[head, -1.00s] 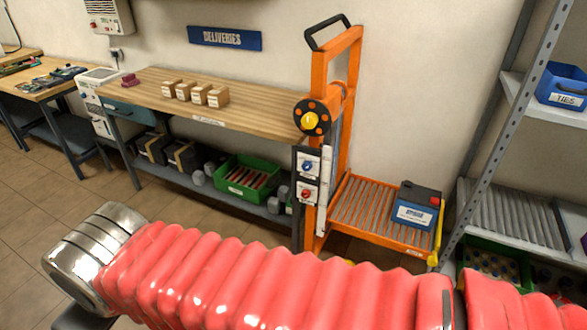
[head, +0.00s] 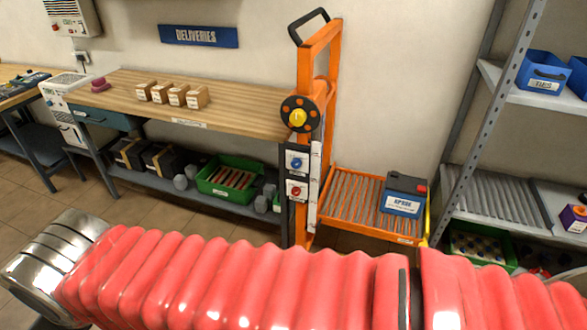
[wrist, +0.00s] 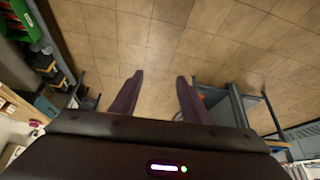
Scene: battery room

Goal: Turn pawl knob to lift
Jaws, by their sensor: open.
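An orange lifter (head: 332,90) stands upright at the right end of the workbench. Its post carries a round black wheel (head: 287,116) with orange dots and a yellow centre. Below the wheel are two small plates, one with a blue knob (head: 296,162) and one with a red knob (head: 296,190). Their lettering is too small to read, so I cannot tell which is the pawl knob. My gripper (wrist: 157,80) shows in the wrist view, open and empty, above the tiled floor. It is out of the head view and away from the lifter.
A blue battery (head: 404,196) sits on the lifter's slatted platform (head: 340,205). The wooden workbench (head: 240,105) stands left of the lifter, with a green crate (head: 213,187) on its lower shelf. A metal rack (head: 470,135) is at right. My red-sleeved arm crosses the front of the head view.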

